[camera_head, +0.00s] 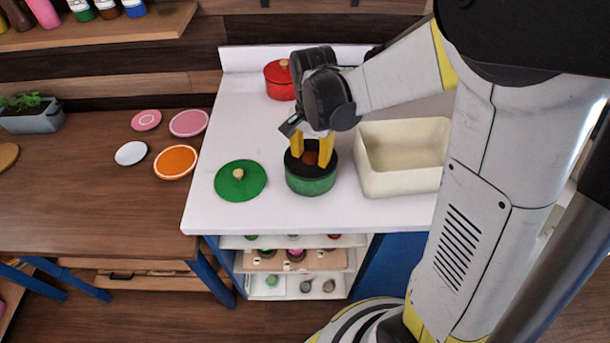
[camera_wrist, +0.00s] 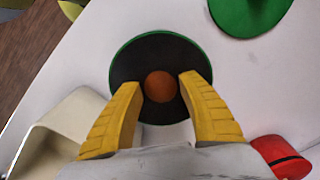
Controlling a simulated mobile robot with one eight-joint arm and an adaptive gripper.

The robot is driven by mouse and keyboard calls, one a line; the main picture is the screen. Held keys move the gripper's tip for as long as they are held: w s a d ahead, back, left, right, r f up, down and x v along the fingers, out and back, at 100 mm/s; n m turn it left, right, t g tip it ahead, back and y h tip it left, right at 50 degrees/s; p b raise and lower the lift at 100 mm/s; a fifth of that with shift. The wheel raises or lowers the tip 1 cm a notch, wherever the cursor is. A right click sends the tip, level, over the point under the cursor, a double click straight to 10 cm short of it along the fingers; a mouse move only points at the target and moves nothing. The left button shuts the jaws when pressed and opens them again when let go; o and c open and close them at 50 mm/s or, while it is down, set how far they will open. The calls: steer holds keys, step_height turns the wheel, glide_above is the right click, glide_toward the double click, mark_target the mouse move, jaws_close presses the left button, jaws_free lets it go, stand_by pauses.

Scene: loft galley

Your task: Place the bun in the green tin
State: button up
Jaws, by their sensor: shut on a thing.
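The green tin (camera_head: 311,186) stands upright and uncovered on the white counter. The bun (camera_head: 311,159), round and brown, is between the yellow fingers of my gripper (camera_head: 312,155) at the tin's mouth. In the wrist view the bun (camera_wrist: 160,87) shows against the dark inside of the tin (camera_wrist: 160,48), between the fingertips of my gripper (camera_wrist: 163,85). My gripper points down and is shut on the bun. I cannot tell whether the bun touches the tin's bottom. A green lid (camera_head: 228,187) with a tan knob lies on the counter left of the tin.
A cream open bin (camera_head: 400,186) stands close right of the tin. A red pot (camera_head: 279,82) is behind it. Left of the counter, a wooden table (camera_head: 90,210) holds plates, including an orange one (camera_head: 175,161). The counter's front edge lies near the tin.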

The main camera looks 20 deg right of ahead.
mark_target(310, 176)
step_height(310, 176, down, 5)
steer(key=shift+r+b, duration=0.2)
steer(key=shift+b, duration=0.55)
steer(key=shift+r, duration=0.1)
steer(key=o, duration=1)
